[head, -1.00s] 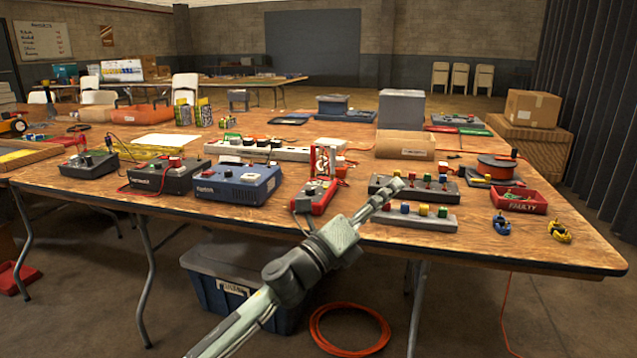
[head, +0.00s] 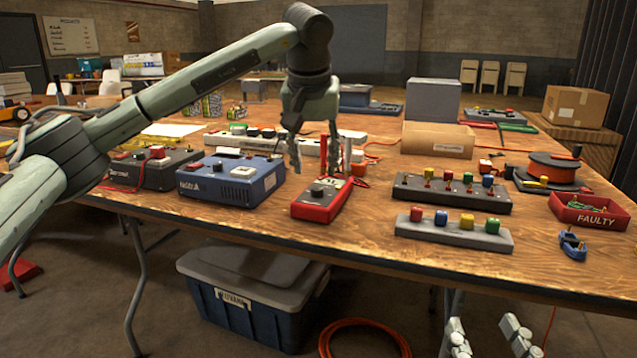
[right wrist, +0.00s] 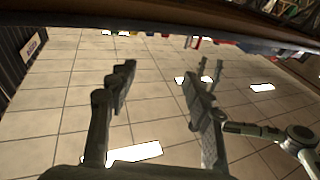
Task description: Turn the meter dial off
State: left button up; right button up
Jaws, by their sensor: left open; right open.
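The red meter (head: 322,200) lies on the table near its front edge, in the middle of the head view. Its dark dial (head: 318,188) is on the top face; its exact setting is too small to read. My left gripper (head: 317,165) is open and empty, pointing down over the back part of the meter, with its fingers apart on either side. Whether a finger touches anything there I cannot tell. My right gripper (head: 482,325) is open and empty below the table's front edge; its spread fingers also show in the right wrist view (right wrist: 158,90).
A blue box device (head: 230,180) stands left of the meter. A black block with coloured knobs (head: 452,193) and a grey block with coloured pegs (head: 454,235) lie to the right. A power strip (head: 262,143) lies behind. The red FAULTY tray (head: 592,218) is far right.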

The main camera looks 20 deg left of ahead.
aim_at(317, 189)
pick_arm(q)
jog(key=shift+x, duration=2.8)
pick_arm(e)
jog(key=shift+s+a+r+t+y, duration=0.15)
jog(key=shift+r+t, duration=0.1)
jog(key=shift+r, duration=0.25)
jog(key=shift+s+a+r+t+y, duration=0.1)
jog(key=shift+s+r+t+y, duration=0.1)
jog(key=shift+r, duration=0.35)
jog(key=shift+s+a+r+t+y, duration=0.15)
jog(key=shift+r+t, duration=0.1)
jog(key=shift+r, duration=0.25)
pick_arm(q)
jog(key=shift+d, duration=0.1)
grip_shut()
